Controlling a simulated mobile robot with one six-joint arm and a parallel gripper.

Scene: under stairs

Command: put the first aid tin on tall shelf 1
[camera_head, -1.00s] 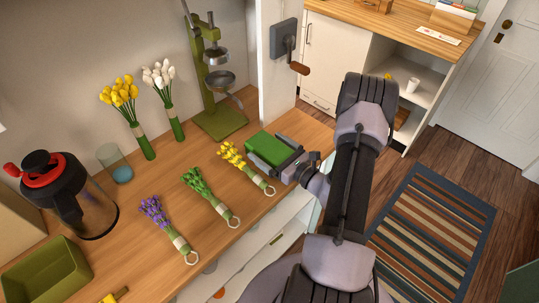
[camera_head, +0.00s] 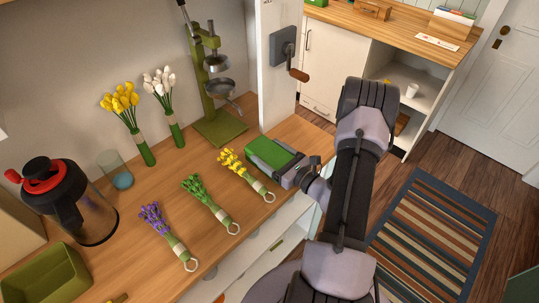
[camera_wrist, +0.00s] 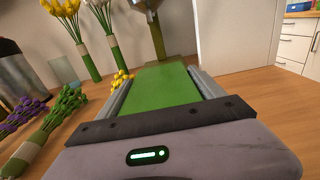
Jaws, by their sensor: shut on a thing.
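The green box-shaped tin (camera_head: 270,151) is at the right end of the wooden counter, low over or on its surface; I cannot tell if it touches. My gripper (camera_head: 285,160) is shut on it from the right. In the wrist view the green tin (camera_wrist: 160,98) lies between the two grey fingers of my gripper (camera_wrist: 165,90). No marking shows on the tin's visible top. No shelf labelled tall shelf 1 can be made out; a white open-shelved cabinet (camera_head: 424,92) stands at the back right.
Yellow (camera_head: 244,170), green (camera_head: 205,197) and purple (camera_head: 165,232) bunches lie left of the tin. A green juicer press (camera_head: 217,125) stands behind it. A white post with a crank (camera_head: 297,74) rises beyond. A striped rug (camera_head: 432,240) covers open floor at right.

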